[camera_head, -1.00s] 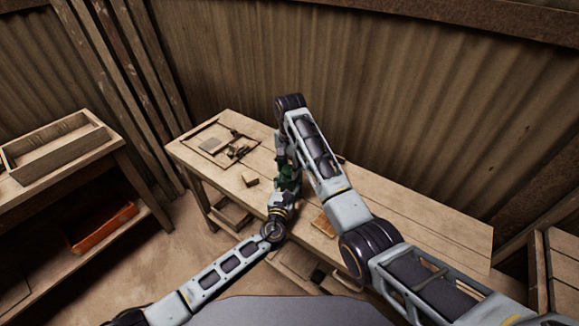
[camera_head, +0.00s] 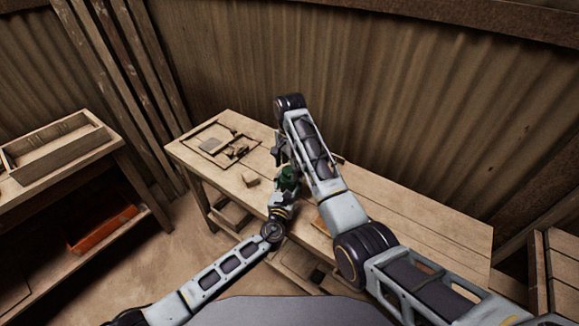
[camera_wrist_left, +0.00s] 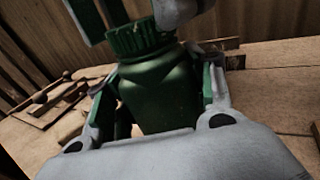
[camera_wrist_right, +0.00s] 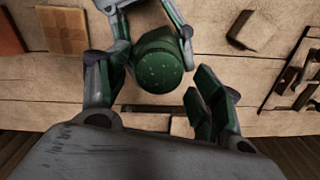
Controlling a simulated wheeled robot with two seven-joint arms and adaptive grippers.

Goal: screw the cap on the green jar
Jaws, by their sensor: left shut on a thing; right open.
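The green jar (camera_head: 288,180) stands upright above the near part of the workbench, with my left gripper (camera_head: 281,199) shut on it. In the left wrist view the jar body (camera_wrist_left: 155,90) sits between my left fingers. The ribbed green cap (camera_wrist_left: 140,40) is on the jar's mouth; I cannot tell how tight it is. In the right wrist view the round cap top (camera_wrist_right: 160,62) shows between the fingers of my right gripper (camera_wrist_right: 152,88). That gripper is open, with a clear gap at the right finger. My right arm partly covers it in the head view.
The workbench (camera_head: 420,222) is clear at the right. A small wooden block (camera_head: 251,181) lies left of the jar, and a frame with loose pieces (camera_head: 218,146) lies at the far left. A square wooden tile (camera_wrist_right: 63,30) lies near the jar. A side table holds a tray (camera_head: 62,152).

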